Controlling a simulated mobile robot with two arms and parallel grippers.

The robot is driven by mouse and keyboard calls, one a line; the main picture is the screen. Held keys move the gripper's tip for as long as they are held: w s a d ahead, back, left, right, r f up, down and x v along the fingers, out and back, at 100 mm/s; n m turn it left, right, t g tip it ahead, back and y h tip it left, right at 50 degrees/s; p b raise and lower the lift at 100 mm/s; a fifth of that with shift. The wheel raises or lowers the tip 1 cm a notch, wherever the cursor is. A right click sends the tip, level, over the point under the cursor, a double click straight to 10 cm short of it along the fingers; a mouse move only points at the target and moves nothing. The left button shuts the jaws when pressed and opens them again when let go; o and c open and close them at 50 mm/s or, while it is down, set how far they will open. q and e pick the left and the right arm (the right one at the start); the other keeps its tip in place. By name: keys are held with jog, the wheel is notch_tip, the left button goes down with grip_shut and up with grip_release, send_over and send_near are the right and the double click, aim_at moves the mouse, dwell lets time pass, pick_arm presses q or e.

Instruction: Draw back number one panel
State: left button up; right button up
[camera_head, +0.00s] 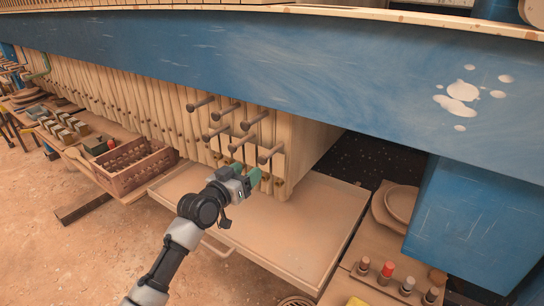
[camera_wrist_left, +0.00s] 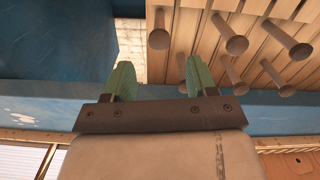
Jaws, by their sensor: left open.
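The filter press panels stand upright in a tightly packed row of beige plates (camera_head: 160,103) under the blue beam. Several dark, round-headed peg handles stick out of the plates at the near right end. The end panel (camera_head: 307,152) closes the row on the right; I read no number on it. A peg (camera_head: 270,152) sticks out closest to that end, and the wrist view shows a peg (camera_wrist_left: 158,38) ahead of the gap between my fingers. My left gripper (camera_head: 254,175) is open and empty, just below the pegs; its green fingers (camera_wrist_left: 158,80) stand apart, holding nothing. My right gripper is not seen.
A shallow beige tray (camera_head: 315,225) lies below the panels' end. A brown crate (camera_head: 135,168) stands on the left bench. A blue beam (camera_head: 290,60) runs overhead, and a blue post (camera_head: 470,215) stands at right. Dark open space (camera_head: 365,160) lies right of the panels.

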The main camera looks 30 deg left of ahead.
aim_at(261, 161)
pick_arm(q)
jog(key=w, duration=0.3)
jog(key=w+d, duration=0.1)
jog(key=w, duration=0.2)
jog(key=w+p, duration=0.1)
jog(key=w, duration=0.2)
jog(key=shift+w+d+f, duration=0.1)
jog(key=shift+w+d, duration=0.15)
jog(key=shift+w, duration=0.1)
jog(key=shift+c, duration=0.2)
grip_shut()
